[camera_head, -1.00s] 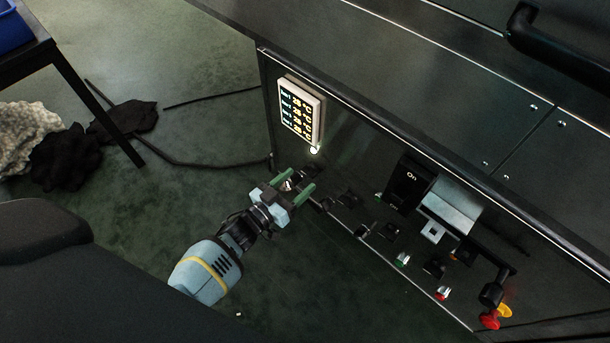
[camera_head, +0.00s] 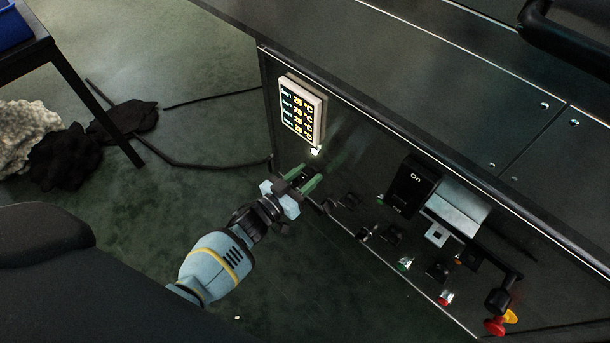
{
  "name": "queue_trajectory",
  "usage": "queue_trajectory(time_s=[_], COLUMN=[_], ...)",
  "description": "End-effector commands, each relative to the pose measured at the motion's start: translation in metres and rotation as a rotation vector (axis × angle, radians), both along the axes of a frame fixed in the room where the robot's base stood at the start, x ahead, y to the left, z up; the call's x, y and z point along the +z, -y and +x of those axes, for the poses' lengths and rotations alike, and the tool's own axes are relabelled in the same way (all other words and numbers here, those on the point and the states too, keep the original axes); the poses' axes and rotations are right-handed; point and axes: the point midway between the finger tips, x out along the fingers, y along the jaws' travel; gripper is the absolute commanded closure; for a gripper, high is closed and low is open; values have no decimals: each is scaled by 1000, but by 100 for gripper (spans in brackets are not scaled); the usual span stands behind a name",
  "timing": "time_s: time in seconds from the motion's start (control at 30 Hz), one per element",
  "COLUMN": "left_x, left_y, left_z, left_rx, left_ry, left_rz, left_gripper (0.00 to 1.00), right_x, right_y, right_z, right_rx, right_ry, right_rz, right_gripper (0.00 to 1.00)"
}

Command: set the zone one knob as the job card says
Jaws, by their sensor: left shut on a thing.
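My left gripper (camera_head: 304,180) is at the left end of the control row on the dark machine panel. Its two green fingers are shut on a small dark knob, mostly hidden between them; its pointer and scale cannot be read. By its place at the end of the row it looks like the zone one knob. More dark knobs (camera_head: 349,200) sit to its right. A lit display (camera_head: 302,109) above shows several zone rows with temperatures in °C. No job card can be made out. My right gripper is not in view.
A dark cable (camera_head: 205,165) lies on the floor.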

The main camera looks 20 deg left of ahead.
Motion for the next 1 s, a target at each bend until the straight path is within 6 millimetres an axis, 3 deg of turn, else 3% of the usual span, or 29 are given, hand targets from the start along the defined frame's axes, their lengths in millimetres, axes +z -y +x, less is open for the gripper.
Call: queue_trajectory(time_s=[0.43,1.0], left_x=[-1,-1], left_y=[0,1], left_z=[-1,-1], left_rx=[-1,-1], left_ry=[42,217], left_rz=[119,603], left_gripper=[82,82], right_x=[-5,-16], right_y=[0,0], right_z=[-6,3], right_rx=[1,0], right_ry=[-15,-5], right_rz=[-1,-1], right_gripper=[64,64])
